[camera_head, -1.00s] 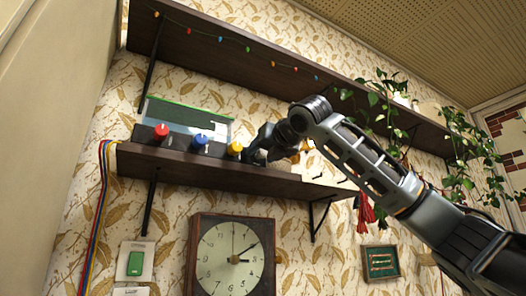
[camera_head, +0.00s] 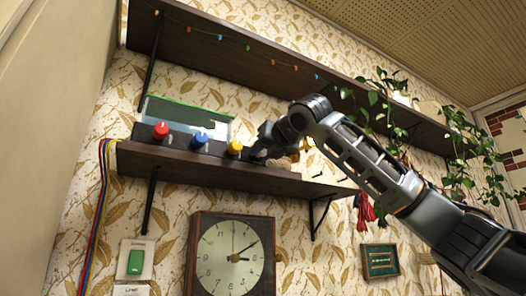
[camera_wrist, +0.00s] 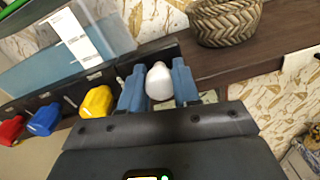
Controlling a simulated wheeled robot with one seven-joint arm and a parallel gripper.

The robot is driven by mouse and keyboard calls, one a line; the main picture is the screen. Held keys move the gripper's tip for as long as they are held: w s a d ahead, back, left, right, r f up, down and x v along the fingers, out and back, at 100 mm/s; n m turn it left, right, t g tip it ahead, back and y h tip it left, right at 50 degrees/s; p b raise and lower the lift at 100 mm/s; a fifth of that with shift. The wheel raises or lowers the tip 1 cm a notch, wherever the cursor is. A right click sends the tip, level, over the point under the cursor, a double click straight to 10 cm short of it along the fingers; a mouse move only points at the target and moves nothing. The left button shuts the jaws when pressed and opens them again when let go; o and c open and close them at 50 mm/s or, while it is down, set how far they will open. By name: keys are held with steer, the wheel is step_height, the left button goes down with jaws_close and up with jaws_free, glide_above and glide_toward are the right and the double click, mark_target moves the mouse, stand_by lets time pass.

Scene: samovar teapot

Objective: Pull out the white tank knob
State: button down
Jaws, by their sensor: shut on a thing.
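The white tank knob (camera_wrist: 159,84) shows in the wrist view between the two blue fingers of my gripper (camera_wrist: 159,88). My gripper is shut on it, with one finger on each side. The yellow knob (camera_wrist: 96,102), blue knob (camera_wrist: 44,120) and red knob (camera_wrist: 11,130) stand in a row to its left on the dark panel (camera_wrist: 112,78). In the head view my gripper (camera_head: 257,151) is at the right end of this row, beside the yellow knob (camera_head: 234,147), and the white knob is mostly hidden there.
A clear tank (camera_head: 190,118) with a green rim stands behind the knobs on the dark shelf (camera_head: 220,175). A woven basket (camera_wrist: 224,20) sits right of my gripper. A clock (camera_head: 232,255) hangs below, and a second shelf (camera_head: 250,70) runs above.

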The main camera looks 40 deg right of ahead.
steer(key=shift+v, duration=1.35)
steer(key=c, duration=0.8)
jaws_free()
steer(key=shift+s, duration=0.1)
steer(key=b+v, duration=0.1)
steer(key=v, duration=0.6)
steer(key=shift+s, duration=0.4)
